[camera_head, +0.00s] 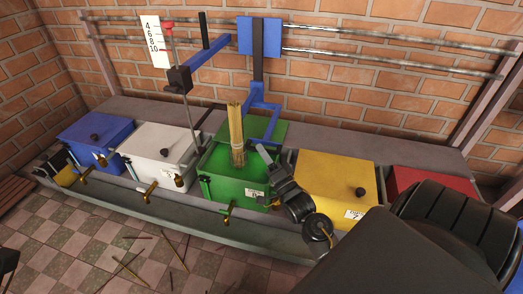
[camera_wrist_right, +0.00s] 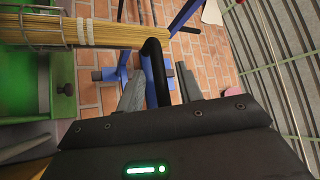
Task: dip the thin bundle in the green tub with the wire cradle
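The green tub (camera_head: 226,185) stands in the middle of the row; its rim shows blurred in the right wrist view (camera_wrist_right: 65,103). A thin bundle of tan sticks (camera_head: 236,136) stands upright at the tub's top. In the right wrist view the bundle (camera_wrist_right: 115,33) has pale bands, with the wire cradle (camera_wrist_right: 40,20) around its lower part. I cannot tell how deep its lower end sits. My right gripper (camera_head: 264,152) is right of the bundle. Its grey fingers (camera_wrist_right: 160,90) stand apart, with a black bent rod (camera_wrist_right: 153,62) between them and narrow gaps beside it.
Blue (camera_head: 95,138), white (camera_head: 160,146), yellow (camera_head: 330,175) and red (camera_head: 420,183) tubs share the bench. A blue bracket (camera_head: 260,37) hangs on wall rails above. Loose sticks lie on the checkered floor.

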